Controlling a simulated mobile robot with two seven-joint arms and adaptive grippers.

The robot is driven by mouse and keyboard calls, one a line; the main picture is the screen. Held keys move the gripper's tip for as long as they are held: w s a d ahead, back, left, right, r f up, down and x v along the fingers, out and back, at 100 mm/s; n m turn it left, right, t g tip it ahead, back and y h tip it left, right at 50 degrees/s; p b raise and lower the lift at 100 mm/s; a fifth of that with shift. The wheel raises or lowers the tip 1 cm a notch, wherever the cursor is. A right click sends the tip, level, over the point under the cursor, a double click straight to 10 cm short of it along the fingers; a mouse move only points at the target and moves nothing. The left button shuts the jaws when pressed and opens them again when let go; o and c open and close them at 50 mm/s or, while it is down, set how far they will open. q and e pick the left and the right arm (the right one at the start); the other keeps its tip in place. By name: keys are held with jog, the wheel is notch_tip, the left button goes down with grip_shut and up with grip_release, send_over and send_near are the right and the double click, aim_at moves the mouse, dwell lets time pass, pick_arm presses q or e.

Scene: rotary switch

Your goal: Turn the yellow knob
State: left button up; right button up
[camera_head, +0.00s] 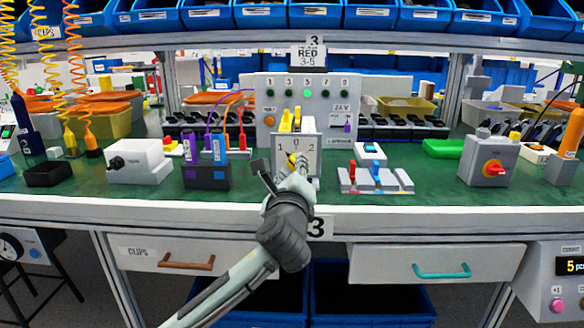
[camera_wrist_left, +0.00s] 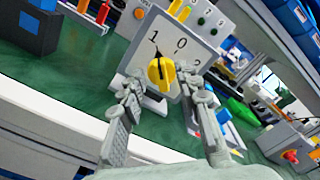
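The yellow knob (camera_wrist_left: 161,73) sits on a pale switch plate (camera_wrist_left: 178,38) marked 1, 0 and 2. In the wrist view a dark mark on the knob points up, roughly toward the 1. In the head view the knob (camera_head: 292,159) is partly hidden by my left gripper (camera_head: 284,172), which is in front of the plate. In the wrist view the left gripper (camera_wrist_left: 161,88) has its fingers spread, one on each side of the knob, with gaps visible. I cannot tell how deep the fingertips reach. My right gripper is not in view.
A dark box with purple parts (camera_head: 206,175) stands left of the switch. A grey box with a red knob (camera_head: 489,163) is farther right. A panel with lamps (camera_head: 308,95) rises behind.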

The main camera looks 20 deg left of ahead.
pick_arm(q)
jog(key=v, duration=1)
jog(key=shift+s, duration=0.35)
jog(key=shift+d+r, duration=0.1)
jog(key=s+a+f+n+g+h+p, duration=0.1)
jog(key=s+a+f+n+g, duration=0.2)
jog(key=f, duration=0.6)
jog(key=s+a+f+n+g+p, duration=0.15)
jog(key=f+n, duration=0.25)
jog(key=f, duration=0.4)
jog(key=s+a+f+n+g+h, duration=0.1)
jog(key=f+n+g, duration=0.3)
jog(key=f, duration=0.5)
jog(key=s+a+f+n+g+p, duration=0.1)
jog(key=s+a+f+n+g, duration=0.1)
jog(key=s+f+n, duration=0.3)
jog(key=s+a+f+n+g+h, duration=0.1)
jog(key=s+f+n+g, duration=0.3)
jog(key=s+f, duration=0.7)
jog(key=shift+s+a+f+n+h+p, duration=0.15)
jog(key=shift+s+a+n+h+p, duration=0.2)
jog(key=shift+s+a+n, duration=0.55)
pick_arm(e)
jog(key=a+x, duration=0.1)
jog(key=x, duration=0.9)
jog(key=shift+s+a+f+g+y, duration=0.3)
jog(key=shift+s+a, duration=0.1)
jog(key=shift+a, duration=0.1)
